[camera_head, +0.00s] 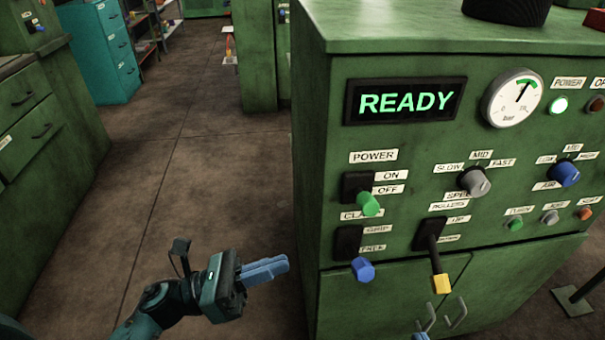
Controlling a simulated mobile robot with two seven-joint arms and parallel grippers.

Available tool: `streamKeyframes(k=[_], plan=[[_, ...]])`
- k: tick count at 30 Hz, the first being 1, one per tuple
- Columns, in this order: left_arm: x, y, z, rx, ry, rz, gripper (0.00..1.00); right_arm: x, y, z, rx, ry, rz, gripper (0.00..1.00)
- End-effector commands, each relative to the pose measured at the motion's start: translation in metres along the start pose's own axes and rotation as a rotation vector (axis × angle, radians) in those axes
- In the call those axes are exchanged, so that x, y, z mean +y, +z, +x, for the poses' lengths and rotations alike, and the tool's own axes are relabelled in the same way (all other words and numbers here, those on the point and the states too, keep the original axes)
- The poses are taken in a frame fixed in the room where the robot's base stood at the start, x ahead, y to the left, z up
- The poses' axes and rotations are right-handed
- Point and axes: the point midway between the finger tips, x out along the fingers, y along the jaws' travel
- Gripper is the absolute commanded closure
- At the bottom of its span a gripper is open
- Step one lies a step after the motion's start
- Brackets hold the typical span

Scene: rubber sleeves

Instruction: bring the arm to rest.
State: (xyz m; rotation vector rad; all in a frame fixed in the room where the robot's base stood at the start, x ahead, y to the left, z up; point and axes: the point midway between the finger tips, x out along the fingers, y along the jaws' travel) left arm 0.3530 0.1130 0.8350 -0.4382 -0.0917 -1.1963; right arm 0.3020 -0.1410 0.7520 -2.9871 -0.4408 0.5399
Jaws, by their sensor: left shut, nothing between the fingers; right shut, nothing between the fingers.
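My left gripper (283,263) reaches in from the lower left with its blue fingers shut and empty. It is in front of the floor, just left of the green machine (310,180), and points right toward it. I cannot tell whether it touches the machine. Of my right gripper (420,337), only a bit of blue fingertip shows at the bottom edge, in front of the machine's lower doors; the rest is out of view. The machine's display (405,102) reads READY.
The panel carries a green-tipped power lever (369,204), a blue-tipped clamp lever (363,269), a yellow-tipped lever (441,283), knobs (474,182) and a gauge (513,98). Green drawers (35,125) stand at left, a teal cabinet (105,55) behind. Brown floor (190,170) between is clear.

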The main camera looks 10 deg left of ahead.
Motion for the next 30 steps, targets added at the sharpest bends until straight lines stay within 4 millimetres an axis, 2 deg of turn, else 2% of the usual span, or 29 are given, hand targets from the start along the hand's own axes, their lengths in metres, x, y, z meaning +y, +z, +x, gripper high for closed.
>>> streamKeyframes(k=[5, 8, 11, 12, 15, 17, 20, 25, 27, 30], plan=[[0.0, 0.003, 0.001, -0.044, 0.042, -0.098, 1.0, 0.001, -0.002, 0.0, 0.005, 0.0, -0.002, 1.0], [0.003, 0.011, 0.001, -0.16, 0.143, -0.359, 1.0, 0.001, -0.002, 0.0, 0.004, 0.0, -0.002, 1.0], [0.011, 0.015, -0.008, -0.357, 0.279, -0.788, 1.0, 0.0, -0.001, 0.0, 0.003, 0.0, -0.001, 1.0], [0.014, 0.014, -0.014, -0.451, 0.331, -0.984, 1.0, 0.0, -0.001, 0.0, 0.003, 0.0, -0.001, 1.0], [0.019, 0.001, -0.032, -0.687, 0.432, -1.45, 1.0, 0.0, -0.001, 0.0, 0.002, 0.0, -0.001, 1.0], [0.018, -0.011, -0.042, -0.823, 0.474, -1.701, 1.0, 0.0, -0.001, 0.0, 0.002, 0.0, -0.001, 1.0], [0.011, -0.034, -0.055, -1.042, 0.525, -2.073, 1.0, 0.0, -0.001, 0.0, 0.002, 0.0, -0.001, 1.0], [-0.019, -0.074, -0.068, -1.42, 0.578, -2.618, 1.0, 0.0, -0.001, 0.0, 0.002, 0.0, 0.0, 1.0], [-0.021, -0.057, -0.062, -1.419, 0.62, -2.602, 1.0, -0.002, -0.018, -0.004, -0.026, 0.003, -0.009, 1.0], [-0.021, -0.051, -0.06, -1.425, 0.687, -2.586, 1.0, -0.003, -0.024, -0.006, -0.07, 0.008, -0.021, 1.0]])
